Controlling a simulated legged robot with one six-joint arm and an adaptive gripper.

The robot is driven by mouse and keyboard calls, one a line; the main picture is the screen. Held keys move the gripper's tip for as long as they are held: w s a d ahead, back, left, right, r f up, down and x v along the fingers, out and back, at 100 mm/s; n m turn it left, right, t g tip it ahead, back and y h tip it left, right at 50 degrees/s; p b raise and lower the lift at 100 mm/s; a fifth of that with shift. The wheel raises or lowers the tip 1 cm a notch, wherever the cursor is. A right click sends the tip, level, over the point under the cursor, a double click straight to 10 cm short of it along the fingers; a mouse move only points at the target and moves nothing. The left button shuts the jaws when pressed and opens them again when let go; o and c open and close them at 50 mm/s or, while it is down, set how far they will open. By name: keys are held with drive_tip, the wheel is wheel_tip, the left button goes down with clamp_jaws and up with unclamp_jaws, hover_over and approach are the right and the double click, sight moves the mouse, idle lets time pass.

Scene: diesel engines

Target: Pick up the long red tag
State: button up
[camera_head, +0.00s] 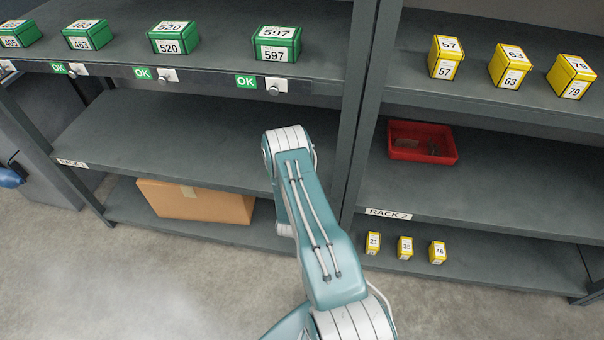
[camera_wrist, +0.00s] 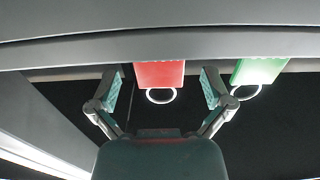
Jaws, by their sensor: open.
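A red tag (camera_wrist: 160,72) with a white ring (camera_wrist: 161,96) at its lower end shows at the upper middle of the wrist view, just under a grey shelf edge. My gripper (camera_wrist: 160,80) is open and empty, with one finger to the left and one to the right of the red tag in the picture. A gap shows on both sides; I cannot tell how far the tag is in depth. In the head view my arm hides the gripper, and the red tag is not visible.
A green tag (camera_wrist: 258,70) with a ring hangs right of my right finger. The rack holds green boxes (camera_head: 277,43) on top, a cardboard box (camera_head: 196,202) below, yellow boxes (camera_head: 446,57) and a red bin (camera_head: 422,142) at right. A rack post (camera_head: 365,110) stands beside my arm.

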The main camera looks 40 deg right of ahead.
drive_tip(key=shift+x, duration=1.35)
drive_tip(key=c, duration=0.9)
drive_tip(key=shift+r, duration=5)
